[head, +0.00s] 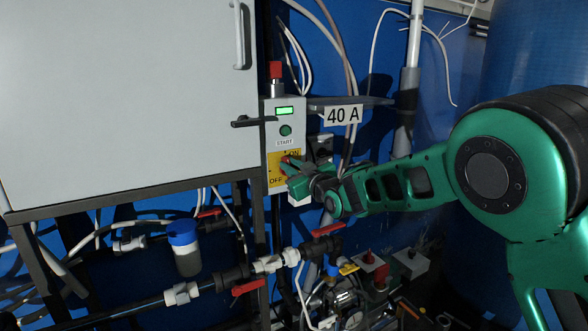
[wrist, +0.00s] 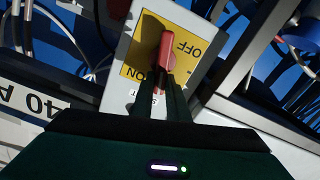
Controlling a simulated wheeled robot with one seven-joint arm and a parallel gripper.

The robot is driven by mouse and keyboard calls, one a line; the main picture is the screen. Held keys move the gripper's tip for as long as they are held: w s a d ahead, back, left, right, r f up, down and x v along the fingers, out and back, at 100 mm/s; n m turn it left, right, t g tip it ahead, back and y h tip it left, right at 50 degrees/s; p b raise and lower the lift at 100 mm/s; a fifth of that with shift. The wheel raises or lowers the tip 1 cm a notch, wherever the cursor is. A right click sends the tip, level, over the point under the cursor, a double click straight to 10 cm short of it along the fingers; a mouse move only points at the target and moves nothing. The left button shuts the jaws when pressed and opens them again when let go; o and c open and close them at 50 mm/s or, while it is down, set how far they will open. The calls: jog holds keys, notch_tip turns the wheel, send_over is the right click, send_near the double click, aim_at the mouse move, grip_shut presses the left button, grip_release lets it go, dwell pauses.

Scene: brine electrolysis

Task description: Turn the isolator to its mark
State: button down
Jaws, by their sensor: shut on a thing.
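The isolator is a red handle (wrist: 166,58) on a yellow plate (wrist: 134,62) marked ON and OFF. In the head view the plate (head: 272,172) is low on a grey control box (head: 270,125), with ON at upper right and OFF at lower left. My gripper (head: 290,166) reaches it from the right and hides part of it. In the wrist view my gripper (wrist: 164,92) has its dark fingers on either side of the handle's near end, shut on it. The handle lies nearly lengthwise between the fingers, slightly tilted. I cannot tell exactly which mark it points to.
A grey cabinet (head: 120,90) with a black handle (head: 254,121) is close on the left. A 40 A sign (head: 343,115) is to the right. Pipes with red-handled valves (head: 328,230) and a blue-capped filter (head: 185,250) are below. Cables hang behind.

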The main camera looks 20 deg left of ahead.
jog(key=n, duration=0.3)
jog(key=s+f+n, duration=0.1)
jog(key=n, duration=0.3)
jog(key=a+f+n, duration=0.1)
jog(key=n, duration=0.3)
jog(key=shift+s+a, duration=0.1)
jog(key=shift+s, duration=0.15)
jog(key=shift+f+n, duration=0.25)
jog(key=shift+n, duration=0.65)
jog(key=shift+f+n, duration=0.25)
jog(key=shift+n, duration=0.65)
jog(key=shift+s+f, duration=0.1)
jog(key=c, duration=1.7)
grip_release()
jog(key=v, duration=1)
jog(key=shift+s+d, duration=0.15)
jog(key=shift+d, duration=0.15)
